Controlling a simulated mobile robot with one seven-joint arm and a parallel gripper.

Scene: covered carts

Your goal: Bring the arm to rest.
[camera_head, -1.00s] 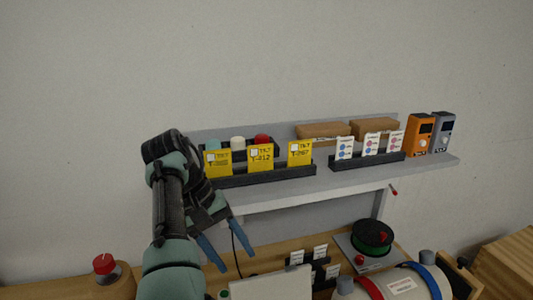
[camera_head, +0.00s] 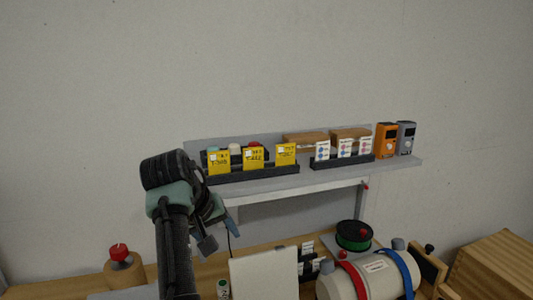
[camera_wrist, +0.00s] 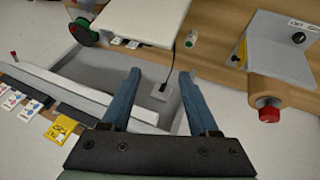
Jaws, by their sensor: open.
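My gripper (camera_wrist: 160,97) is open and empty in the wrist view, with its two blue fingers spread apart over the bench and nothing between them. In the head view my gripper (camera_head: 222,236) hangs below the left end of the shelf, partly hidden by my own dark arm. One blue finger shows clearly there. The fingers appear apart from the shelf (camera_head: 330,183).
The shelf carries yellow cards (camera_head: 253,158), white cards (camera_head: 344,148), an orange meter (camera_head: 386,141) and a grey meter (camera_head: 406,138). Below stand a white panel (camera_head: 263,274), a green-rimmed spool (camera_head: 354,235), a pale cylinder (camera_head: 360,280) and a red-knobbed block (camera_head: 123,268).

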